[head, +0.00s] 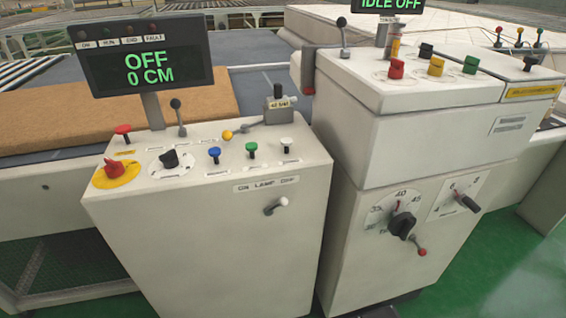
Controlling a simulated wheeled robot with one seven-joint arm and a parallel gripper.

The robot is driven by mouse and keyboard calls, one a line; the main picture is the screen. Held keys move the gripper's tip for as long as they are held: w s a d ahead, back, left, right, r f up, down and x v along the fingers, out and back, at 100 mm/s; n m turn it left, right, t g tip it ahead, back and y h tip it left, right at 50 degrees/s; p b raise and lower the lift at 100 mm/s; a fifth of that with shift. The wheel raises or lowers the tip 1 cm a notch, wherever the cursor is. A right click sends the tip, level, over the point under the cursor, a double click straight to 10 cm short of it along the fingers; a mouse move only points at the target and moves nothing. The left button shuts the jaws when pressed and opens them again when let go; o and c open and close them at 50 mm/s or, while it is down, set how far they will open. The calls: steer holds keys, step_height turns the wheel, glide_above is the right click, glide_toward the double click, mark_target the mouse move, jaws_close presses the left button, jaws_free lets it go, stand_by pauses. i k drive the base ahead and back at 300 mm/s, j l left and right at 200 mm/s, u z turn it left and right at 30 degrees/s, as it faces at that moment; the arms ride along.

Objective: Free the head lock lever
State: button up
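No label in view reads "head lock", so I cannot tell for sure which lever is meant. On the right cabinet's front, a small lever with a red tip (421,251) points down and right beside a black dial knob (402,224) on a scale marked around 40. A black-knobbed upright lever (343,36) stands at the top left of that cabinet. On the left console, a yellow-knobbed lever (228,135) lies nearly flat toward a grey block (279,108). My gripper is not in view.
The left console (215,225) carries a display reading OFF, 0 CM (150,68), a red knob on yellow (113,170) and several buttons. The right cabinet (385,150) stands close beside it. A tan mattress (210,105) lies behind. Green floor (480,260) is clear at right.

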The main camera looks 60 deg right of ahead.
mark_target(422, 252)
steer(key=z, duration=1.8)
steer(key=i+l, duration=0.1)
steer(key=l, duration=0.2)
steer(key=i+l, duration=0.1)
steer(key=l, duration=0.15)
